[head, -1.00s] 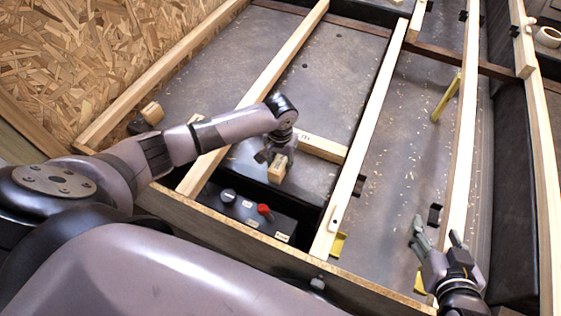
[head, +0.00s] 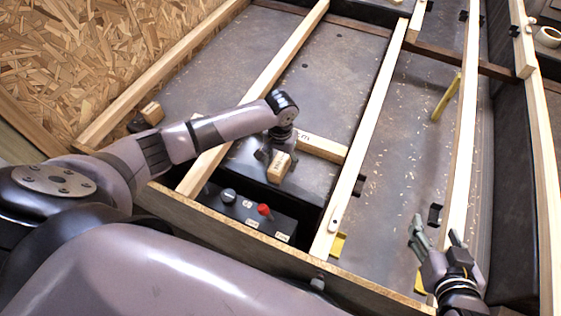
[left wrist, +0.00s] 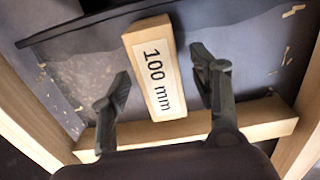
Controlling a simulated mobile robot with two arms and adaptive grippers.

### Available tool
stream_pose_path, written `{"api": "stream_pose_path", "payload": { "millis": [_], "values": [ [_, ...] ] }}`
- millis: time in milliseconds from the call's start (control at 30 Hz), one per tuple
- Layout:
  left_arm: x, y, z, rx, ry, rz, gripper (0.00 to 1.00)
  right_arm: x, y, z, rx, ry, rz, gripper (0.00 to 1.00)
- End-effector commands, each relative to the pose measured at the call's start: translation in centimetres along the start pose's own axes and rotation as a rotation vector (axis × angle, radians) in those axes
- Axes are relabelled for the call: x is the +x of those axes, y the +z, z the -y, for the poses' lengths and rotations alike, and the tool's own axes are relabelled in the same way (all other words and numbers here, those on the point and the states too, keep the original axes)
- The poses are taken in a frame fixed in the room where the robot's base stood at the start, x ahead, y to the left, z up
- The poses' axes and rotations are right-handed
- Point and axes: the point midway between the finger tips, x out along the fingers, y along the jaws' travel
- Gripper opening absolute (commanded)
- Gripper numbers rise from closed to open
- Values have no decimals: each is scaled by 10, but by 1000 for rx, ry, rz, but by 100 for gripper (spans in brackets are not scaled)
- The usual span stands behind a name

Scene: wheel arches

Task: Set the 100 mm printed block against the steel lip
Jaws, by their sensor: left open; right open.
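My left gripper (head: 268,157) is open. In the left wrist view its fingers (left wrist: 163,77) stand apart on either side of the block, with gaps showing. A dark steel lip (left wrist: 75,30) runs just beyond the block's far end; I cannot tell whether they touch. My right gripper (head: 435,238) is open and empty at the lower right.
A labelled wooden crosspiece (head: 322,149) lies behind the block. Long wooden battens (head: 365,140) divide the floor. A black box with a red cap (head: 264,210) sits in the recess in front. Another small wood block (head: 152,113) lies at the left.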

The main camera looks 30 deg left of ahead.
Motion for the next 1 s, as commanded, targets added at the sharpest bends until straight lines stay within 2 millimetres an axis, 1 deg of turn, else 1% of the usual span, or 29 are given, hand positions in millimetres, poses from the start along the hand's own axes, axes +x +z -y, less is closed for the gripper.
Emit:
{"api": "stream_pose_path", "payload": {
  "millis": [300,400,500,600,700,1000],
  "values": [
    [-67,-1,0,2,1,-4,56,0,1,-1,-1,2,2,56],
    [-85,-1,0,2,1,-4,56,0,1,-1,-1,2,2,56],
    [-97,-1,0,1,1,-2,56,0,1,-1,-2,2,2,56],
    [-105,0,0,0,0,-1,56,0,1,-1,-2,2,2,56],
    [-108,0,0,0,0,-1,56,0,1,-1,-2,2,3,56],
    [-108,0,0,0,0,-1,56,0,1,-1,-1,2,3,56]
  ]
}}
